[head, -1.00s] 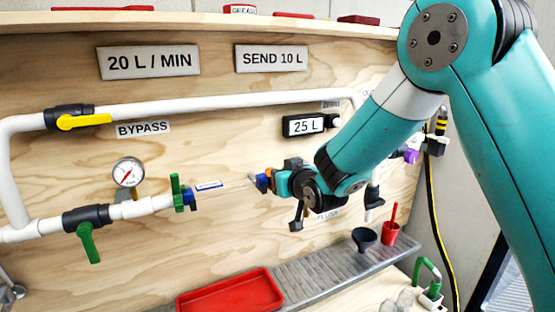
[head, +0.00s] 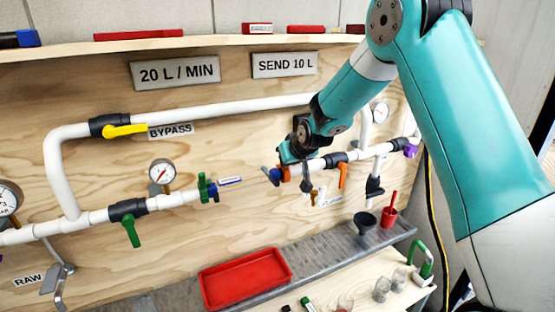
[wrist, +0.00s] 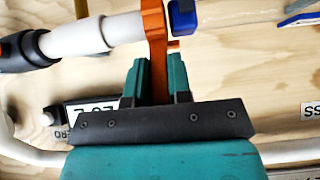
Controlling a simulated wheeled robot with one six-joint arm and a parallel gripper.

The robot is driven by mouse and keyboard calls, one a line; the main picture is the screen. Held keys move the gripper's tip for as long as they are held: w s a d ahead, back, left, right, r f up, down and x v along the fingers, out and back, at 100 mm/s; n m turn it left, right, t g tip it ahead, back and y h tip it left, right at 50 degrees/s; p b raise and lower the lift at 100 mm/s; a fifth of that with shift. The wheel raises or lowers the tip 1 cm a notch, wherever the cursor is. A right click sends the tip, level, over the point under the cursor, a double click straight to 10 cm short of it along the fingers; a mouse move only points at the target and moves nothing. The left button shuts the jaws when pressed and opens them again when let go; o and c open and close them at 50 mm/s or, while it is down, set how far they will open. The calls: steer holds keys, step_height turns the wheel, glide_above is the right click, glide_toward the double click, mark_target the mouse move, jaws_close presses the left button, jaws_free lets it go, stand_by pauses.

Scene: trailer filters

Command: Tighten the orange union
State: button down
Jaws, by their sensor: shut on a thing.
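The orange union (head: 285,174) sits on the white pipe run, just right of the blue end (head: 274,176) of a clear filter. In the wrist view the orange union (wrist: 153,25) stands upright as a narrow band with an arm reaching down between my fingers, beside a blue part (wrist: 182,18). My gripper (head: 284,158) comes at it from above in the head view. In the wrist view my gripper (wrist: 159,75) has its teal fingers shut on the orange arm. My gripper covers part of the union in the head view.
A green union (head: 203,188) is at the filter's left end. An orange-handled valve (head: 343,174) is right of my gripper. The yellow bypass handle (head: 125,131) is on the upper pipe.

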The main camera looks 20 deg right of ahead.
steer(key=shift+f, duration=0.1)
steer(key=c, duration=1)
jaws_free()
steer(key=shift+c, duration=0.2)
steer(key=b+v, duration=0.4)
steer(key=v, duration=1.3)
steer(key=shift+s, duration=0.1)
